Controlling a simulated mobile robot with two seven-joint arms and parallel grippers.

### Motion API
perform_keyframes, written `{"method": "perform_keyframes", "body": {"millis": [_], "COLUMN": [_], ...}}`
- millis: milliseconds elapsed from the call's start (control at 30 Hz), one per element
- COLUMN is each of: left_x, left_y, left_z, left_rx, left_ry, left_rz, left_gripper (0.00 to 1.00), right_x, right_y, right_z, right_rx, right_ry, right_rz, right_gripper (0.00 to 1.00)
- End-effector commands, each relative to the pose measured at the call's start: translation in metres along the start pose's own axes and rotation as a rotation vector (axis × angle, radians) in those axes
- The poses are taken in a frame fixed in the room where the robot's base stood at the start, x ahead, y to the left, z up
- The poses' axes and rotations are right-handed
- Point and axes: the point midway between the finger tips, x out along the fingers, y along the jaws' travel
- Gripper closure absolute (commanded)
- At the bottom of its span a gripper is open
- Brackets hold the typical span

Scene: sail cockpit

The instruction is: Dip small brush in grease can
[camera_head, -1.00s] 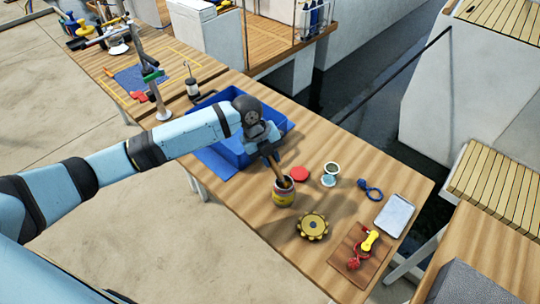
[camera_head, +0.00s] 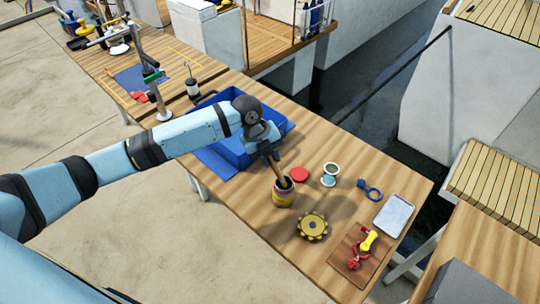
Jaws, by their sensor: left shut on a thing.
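The grease can (camera_head: 283,197), yellow with a reddish band and an open dark top, stands upright on the wooden table. My left gripper (camera_head: 268,151) is above the can and is shut on the small brush (camera_head: 277,170). The brush has a brown handle that slants down to the can's mouth. Its lower end is hidden at the can's opening, so I cannot tell how deep it sits. My right gripper is not in the view.
A blue bin (camera_head: 222,152) stands behind my left arm. A red lid (camera_head: 299,174), a white-rimmed spool (camera_head: 330,174), a brass gear (camera_head: 313,226), a blue ringed tool (camera_head: 370,189), a metal tray (camera_head: 394,215) and a brown board (camera_head: 355,254) lie around the can.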

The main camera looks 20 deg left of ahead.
Motion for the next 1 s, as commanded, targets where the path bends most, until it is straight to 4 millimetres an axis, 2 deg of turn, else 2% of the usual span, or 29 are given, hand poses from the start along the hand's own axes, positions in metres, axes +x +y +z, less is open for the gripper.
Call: {"method": "perform_keyframes", "body": {"millis": [33,200,700,1000], "left_x": [-0.009,-0.022,-0.059,-0.060], "left_y": [-0.003,-0.007,-0.019,-0.019], "left_z": [-0.001,-0.004,-0.011,-0.011], "left_rx": [0.000,0.001,0.002,0.001], "left_ry": [-0.001,-0.001,-0.002,-0.001], "left_rz": [-0.001,-0.002,-0.003,-0.003], "left_gripper": [1.00,1.00,1.00,1.00], "right_x": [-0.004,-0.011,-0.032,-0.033], "right_y": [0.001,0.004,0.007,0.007], "right_z": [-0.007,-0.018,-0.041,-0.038], "right_rx": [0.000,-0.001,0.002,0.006], "right_ry": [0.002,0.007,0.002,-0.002], "right_rz": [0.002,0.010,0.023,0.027], "right_gripper": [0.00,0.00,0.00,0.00]}}
